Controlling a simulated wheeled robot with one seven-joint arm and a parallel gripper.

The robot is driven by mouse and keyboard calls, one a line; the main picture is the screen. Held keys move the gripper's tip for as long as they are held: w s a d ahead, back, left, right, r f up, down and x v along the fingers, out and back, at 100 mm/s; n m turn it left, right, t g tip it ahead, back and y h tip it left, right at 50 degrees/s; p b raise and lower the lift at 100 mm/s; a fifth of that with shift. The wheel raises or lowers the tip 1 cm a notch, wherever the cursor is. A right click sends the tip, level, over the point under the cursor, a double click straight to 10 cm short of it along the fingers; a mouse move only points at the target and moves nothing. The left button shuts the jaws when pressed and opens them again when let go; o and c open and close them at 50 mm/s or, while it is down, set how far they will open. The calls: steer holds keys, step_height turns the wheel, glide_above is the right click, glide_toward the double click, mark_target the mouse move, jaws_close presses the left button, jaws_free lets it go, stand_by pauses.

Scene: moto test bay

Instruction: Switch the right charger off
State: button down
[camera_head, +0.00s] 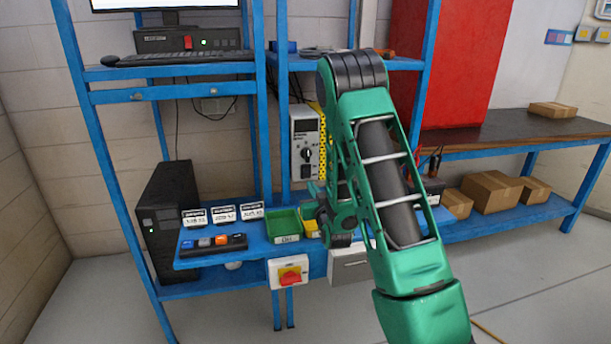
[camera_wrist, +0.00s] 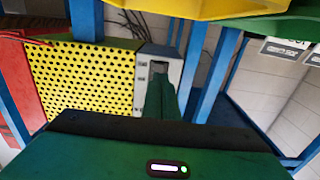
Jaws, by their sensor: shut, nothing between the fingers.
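A grey box (camera_head: 305,165) with a dark display and a black knob stands against the back of the bench in the head view, left of my arm. I cannot tell whether it is the right charger. Its pale face also shows in the wrist view (camera_wrist: 144,72), partly behind my gripper. My gripper (camera_wrist: 160,86) is shut and empty, its green fingers pointing at this box; I cannot tell whether they touch it. In the head view my gripper (camera_head: 316,198) is low in front of the box, partly hidden by my arm.
A yellow perforated panel (camera_wrist: 85,80) stands beside the grey box. A green bin (camera_head: 284,226), a button strip (camera_head: 212,244) and label cards (camera_head: 223,214) lie on the blue bench. A red rotary switch (camera_head: 289,275) is on its front edge. Cardboard boxes (camera_head: 492,190) sit right.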

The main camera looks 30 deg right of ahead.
steer(key=shift+v, duration=1.55)
steer(key=shift+d, duration=0.1)
